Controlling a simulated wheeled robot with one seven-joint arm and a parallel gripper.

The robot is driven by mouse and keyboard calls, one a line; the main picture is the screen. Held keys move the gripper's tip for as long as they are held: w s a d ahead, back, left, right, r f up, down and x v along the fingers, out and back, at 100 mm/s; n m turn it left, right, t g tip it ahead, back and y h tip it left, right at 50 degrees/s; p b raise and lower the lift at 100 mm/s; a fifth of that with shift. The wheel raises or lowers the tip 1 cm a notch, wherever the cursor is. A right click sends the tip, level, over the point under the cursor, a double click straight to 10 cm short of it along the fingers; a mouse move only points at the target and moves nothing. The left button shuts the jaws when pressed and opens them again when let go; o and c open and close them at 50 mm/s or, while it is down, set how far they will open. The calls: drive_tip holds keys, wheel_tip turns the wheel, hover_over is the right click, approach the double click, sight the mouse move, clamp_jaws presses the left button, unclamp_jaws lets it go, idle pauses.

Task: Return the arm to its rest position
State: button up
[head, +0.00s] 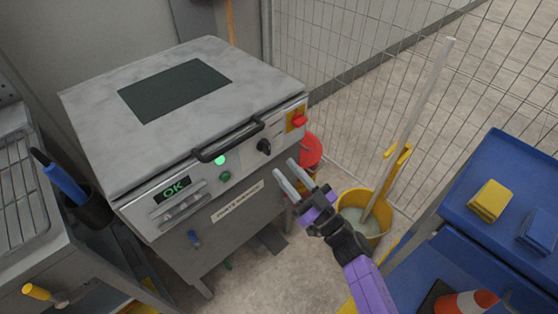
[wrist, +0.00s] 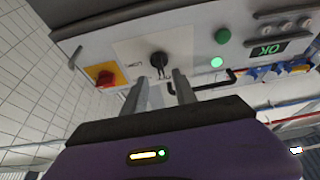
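My gripper (head: 292,180) is at the end of my purple and black arm, in front of the right part of the roller coater's front panel. Its two pale fingers are spread apart with nothing between them. In the wrist view my gripper (wrist: 160,88) points at the panel, with the black rotary knob (wrist: 159,61) seen just beyond the fingertips. In the head view the knob (head: 264,146) is up and left of the fingers, apart from them. The roller coater (head: 90,120) has its lid down, a green lamp lit and a display reading OK.
A yellow mop bucket (head: 377,238) with a mop stands right of my gripper, beside a mesh fence (head: 350,60). A blue cart (head: 470,170) with folded cloths is at the right. A red bucket (head: 311,150) is behind my fingers. A metal bench (head: 50,250) is at the left.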

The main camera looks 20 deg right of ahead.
drive_tip(key=shift+s+d+f, duration=0.15)
drive_tip(key=shift+s+f, duration=0.05)
drive_tip(key=shift+s, duration=0.2)
